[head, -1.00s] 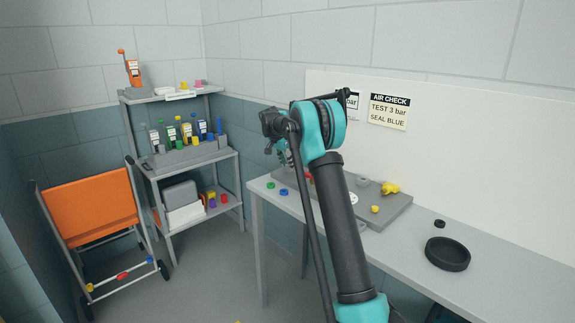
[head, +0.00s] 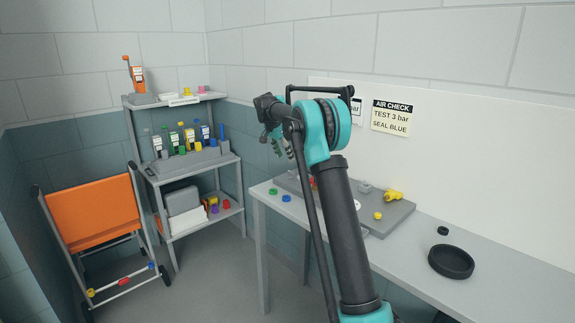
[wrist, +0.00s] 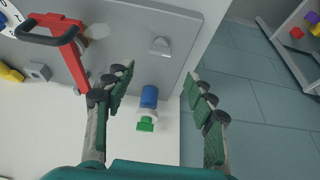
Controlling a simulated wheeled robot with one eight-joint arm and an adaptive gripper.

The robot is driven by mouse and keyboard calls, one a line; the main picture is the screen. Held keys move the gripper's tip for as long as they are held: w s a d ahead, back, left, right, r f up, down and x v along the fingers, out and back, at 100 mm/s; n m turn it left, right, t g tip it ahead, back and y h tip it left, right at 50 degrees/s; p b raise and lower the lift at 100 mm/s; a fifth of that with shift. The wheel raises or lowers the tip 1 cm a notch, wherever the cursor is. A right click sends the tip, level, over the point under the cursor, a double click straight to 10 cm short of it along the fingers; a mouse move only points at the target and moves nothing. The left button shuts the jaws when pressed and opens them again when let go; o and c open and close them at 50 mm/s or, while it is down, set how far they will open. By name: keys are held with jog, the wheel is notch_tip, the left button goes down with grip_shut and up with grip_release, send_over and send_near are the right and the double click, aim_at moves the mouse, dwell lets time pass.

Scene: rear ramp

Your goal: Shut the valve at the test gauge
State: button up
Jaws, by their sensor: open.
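A grey test board (head: 398,217) lies on the bench; its grey plate (wrist: 130,45) also fills the upper part of the wrist view. On it, a red bar (wrist: 75,65) carries a black handle (wrist: 40,38). Part of a white dial (wrist: 8,18) shows at the upper left corner of the wrist view. A blue fitting (wrist: 149,96) with a white and green end (wrist: 146,123) sits at the plate's edge. My gripper (wrist: 158,82) is open and empty, its fingers apart on either side of the blue fitting in that picture. My arm hides part of the board in the head view.
A yellow part (head: 393,195) and a small yellow cap (head: 377,215) are on the board. A black dish (head: 451,261) is at right. A shelf rack (head: 190,165) and orange cart (head: 95,217) stand left.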

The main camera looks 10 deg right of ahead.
jog(key=shift+v, duration=1.6)
jog(key=shift+s, duration=0.1)
jog(key=s+d+f+n+y, duration=0.1)
jog(key=s+f, duration=0.6)
jog(key=s, duration=1)
jog(key=s+d+f+n+t+y, duration=0.1)
jog(key=s+d+f+n, duration=0.3)
jog(key=s, duration=1.4)
jog(key=s+d+f+n+y, duration=0.1)
jog(key=s+f+n, duration=0.5)
jog(key=s, duration=1.1)
notch_tip(320, 180, down, 5)
jog(key=shift+s+d+r+t+y, duration=0.1)
jog(key=shift+s+d+t+y, duration=0.25)
jog(key=shift+d, duration=0.45)
jog(key=shift+w, duration=0.1)
